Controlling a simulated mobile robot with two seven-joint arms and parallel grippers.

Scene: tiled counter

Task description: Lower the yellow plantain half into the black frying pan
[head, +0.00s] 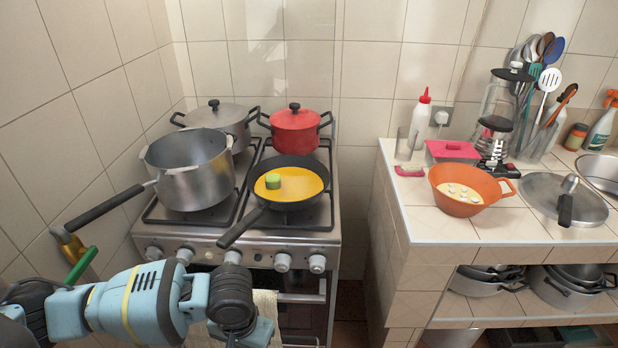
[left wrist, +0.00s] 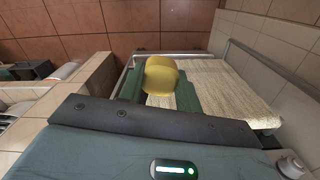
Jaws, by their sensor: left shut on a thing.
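The yellow plantain half (left wrist: 162,76) is between the green fingers of my left gripper (left wrist: 160,88) in the left wrist view. The gripper is shut on it, in front of the stove near a hanging towel. In the head view my left arm reaches in from the lower left, and its gripper and the plantain are out of sight past the bottom edge. The black frying pan (head: 318,168) sits on the front right of the stove, its handle pointing to the lower left. An orange-yellow layer with a green cylinder (head: 273,181) on it fills the pan. My right gripper is not seen.
A large steel pot (head: 190,170) stands left of the pan; a red pot (head: 296,130) and a grey pot (head: 215,115) stand behind. The tiled counter to the right holds an orange colander (head: 462,200) and a lid (head: 540,190). A towel (head: 265,305) hangs at the oven front.

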